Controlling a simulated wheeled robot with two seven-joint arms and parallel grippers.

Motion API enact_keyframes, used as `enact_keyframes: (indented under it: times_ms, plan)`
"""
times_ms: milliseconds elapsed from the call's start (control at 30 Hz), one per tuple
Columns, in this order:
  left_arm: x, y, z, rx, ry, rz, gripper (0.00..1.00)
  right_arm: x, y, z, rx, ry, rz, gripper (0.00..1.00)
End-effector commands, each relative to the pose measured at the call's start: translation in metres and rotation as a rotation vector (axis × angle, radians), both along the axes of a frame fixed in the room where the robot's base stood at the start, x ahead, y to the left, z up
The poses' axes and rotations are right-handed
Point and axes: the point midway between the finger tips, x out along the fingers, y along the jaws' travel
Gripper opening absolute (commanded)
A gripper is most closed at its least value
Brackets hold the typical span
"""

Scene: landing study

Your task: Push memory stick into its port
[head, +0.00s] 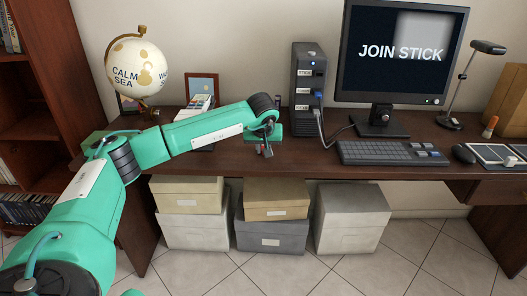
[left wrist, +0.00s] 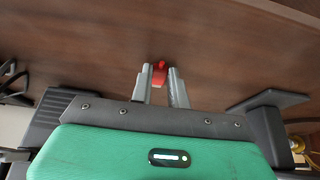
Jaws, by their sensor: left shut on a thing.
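The stick is apart from the tower. My right gripper is out of view.
The desk (head: 285,160) holds a monitor (head: 400,50) reading JOIN STICK, a keyboard (head: 388,153), a mouse (head: 463,153) and a lamp (head: 488,47). A globe (head: 137,68) and picture frame (head: 201,85) stand left. Storage boxes (head: 352,205) sit below. The grey cable hangs right of the tower.

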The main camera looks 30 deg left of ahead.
Motion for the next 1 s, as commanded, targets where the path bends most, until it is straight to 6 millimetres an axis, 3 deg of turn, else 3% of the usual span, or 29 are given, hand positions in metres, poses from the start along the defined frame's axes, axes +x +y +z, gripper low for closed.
enact_keyframes:
  times_ms: [1000]
  plan:
    - [0.0000,0.0001,0.0085,0.000,0.000,0.000,0.00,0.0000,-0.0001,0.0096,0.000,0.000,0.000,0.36]
